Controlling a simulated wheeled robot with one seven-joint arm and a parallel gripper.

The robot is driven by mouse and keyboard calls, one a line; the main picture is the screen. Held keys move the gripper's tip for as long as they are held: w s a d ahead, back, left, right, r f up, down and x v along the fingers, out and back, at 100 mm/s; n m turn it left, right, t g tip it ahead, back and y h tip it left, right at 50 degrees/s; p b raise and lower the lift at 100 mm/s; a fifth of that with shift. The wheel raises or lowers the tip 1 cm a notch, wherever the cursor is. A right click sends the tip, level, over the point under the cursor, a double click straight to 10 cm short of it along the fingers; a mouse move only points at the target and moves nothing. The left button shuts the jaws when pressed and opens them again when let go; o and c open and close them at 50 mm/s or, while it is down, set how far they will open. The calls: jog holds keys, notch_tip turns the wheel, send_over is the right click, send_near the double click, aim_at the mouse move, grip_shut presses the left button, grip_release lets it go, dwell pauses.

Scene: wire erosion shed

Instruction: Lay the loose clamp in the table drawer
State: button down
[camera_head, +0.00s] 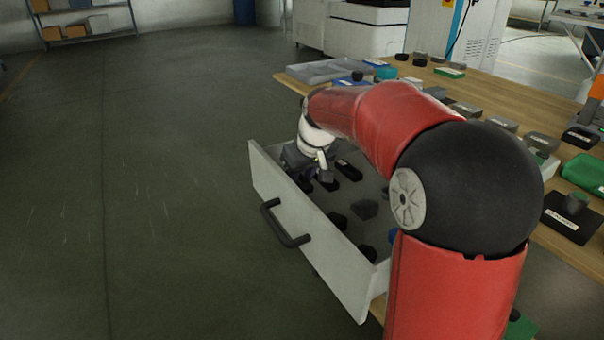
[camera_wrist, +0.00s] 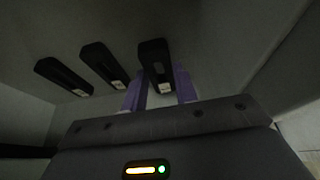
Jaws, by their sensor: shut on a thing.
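The table drawer (camera_head: 310,240) is pulled open, with a white front and a black handle. My gripper (camera_head: 308,178) reaches down into its far end. In the wrist view, the purple fingers of my gripper (camera_wrist: 161,88) are shut on a black clamp (camera_wrist: 154,60) with a white label. Two similar black pieces (camera_wrist: 102,65) (camera_wrist: 62,76) with white labels lie to its left on the drawer floor. The held clamp is low in the drawer; I cannot tell whether it touches the floor. In the head view the held clamp is mostly hidden.
More dark pieces (camera_head: 348,171) (camera_head: 337,221) lie in the drawer, with a grey one (camera_head: 366,208) nearer. The wooden table (camera_head: 500,92) behind holds several labelled blocks, a grey tray (camera_head: 318,71) and a green case (camera_head: 584,173). The floor (camera_head: 150,200) at left is clear.

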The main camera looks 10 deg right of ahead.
jog(key=c, duration=1.1)
grip_release()
jog(key=shift+r+p, duration=0.3)
jog(key=p+v, duration=0.1)
jog(key=v, duration=1.1)
jog(key=shift+r+p, duration=0.3)
jog(key=shift+p, duration=0.05)
jog(key=shift+d, duration=0.1)
